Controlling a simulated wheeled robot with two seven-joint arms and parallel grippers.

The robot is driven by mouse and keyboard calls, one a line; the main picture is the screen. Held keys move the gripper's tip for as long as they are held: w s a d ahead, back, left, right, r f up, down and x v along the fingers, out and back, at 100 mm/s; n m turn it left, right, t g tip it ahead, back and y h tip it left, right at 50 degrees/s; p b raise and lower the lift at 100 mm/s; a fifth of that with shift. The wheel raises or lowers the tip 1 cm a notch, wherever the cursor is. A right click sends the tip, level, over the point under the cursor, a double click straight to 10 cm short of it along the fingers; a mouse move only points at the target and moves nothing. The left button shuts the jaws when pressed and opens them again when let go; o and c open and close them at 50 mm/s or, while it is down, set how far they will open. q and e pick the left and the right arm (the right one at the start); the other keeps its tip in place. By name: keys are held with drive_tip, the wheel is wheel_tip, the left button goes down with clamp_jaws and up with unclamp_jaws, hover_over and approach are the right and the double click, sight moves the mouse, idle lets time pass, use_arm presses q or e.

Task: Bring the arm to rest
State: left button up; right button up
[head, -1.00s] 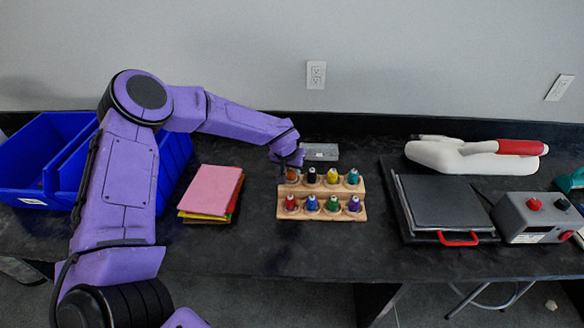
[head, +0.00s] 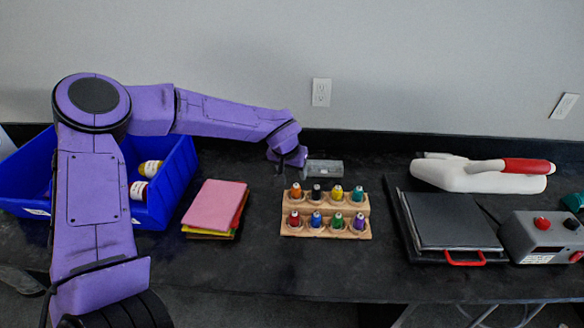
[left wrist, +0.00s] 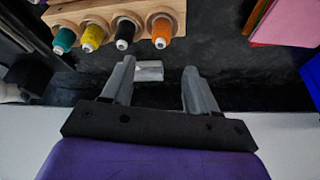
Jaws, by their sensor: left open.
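My left gripper (head: 290,162) is above the back of the black table, just behind and left of the wooden thread rack (head: 325,228). In the left wrist view its two fingers (left wrist: 158,92) are spread apart with nothing between them. The rack holds two rows of coloured thread spools; the orange spool (head: 296,190) sits at the left end of its back row, and it also shows in the left wrist view (left wrist: 162,30). The gripper is apart from the spools. My right gripper is in neither view.
A blue bin (head: 178,178) with bottles stands at left, partly behind my arm. Felt sheets (head: 213,206) lie beside it. A small grey block (head: 323,168) lies behind the rack. A dark press (head: 452,222), a grey control box (head: 540,236) and a white-red tool (head: 480,174) are at right.

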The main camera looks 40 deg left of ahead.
use_arm(q)
drive_tip(key=shift+v, duration=1.3)
drive_tip(key=shift+r, duration=0.1)
